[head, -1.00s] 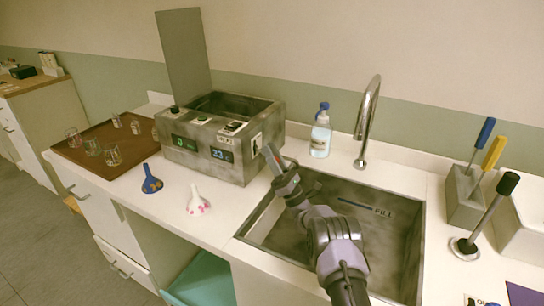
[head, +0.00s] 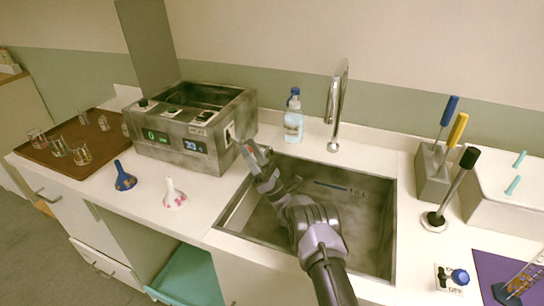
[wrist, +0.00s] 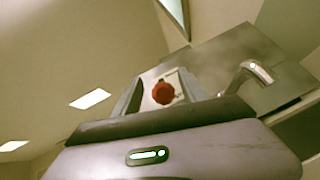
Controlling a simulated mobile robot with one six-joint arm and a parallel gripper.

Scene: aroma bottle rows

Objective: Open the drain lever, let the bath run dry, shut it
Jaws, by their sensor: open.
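My gripper (head: 252,147) is at the bath's right side, over the sink's left edge. In the wrist view my gripper (wrist: 165,88) is open, its fingers on either side of the red knob. Contact cannot be told. The bath's water level is not visible.
A grey bent spout (wrist: 258,72) juts out beside the knob. The sink (head: 375,215) lies under my arm, with a tall tap (head: 337,105) and a clear bottle (head: 293,118) behind. A brown tray (head: 38,150) holds glasses.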

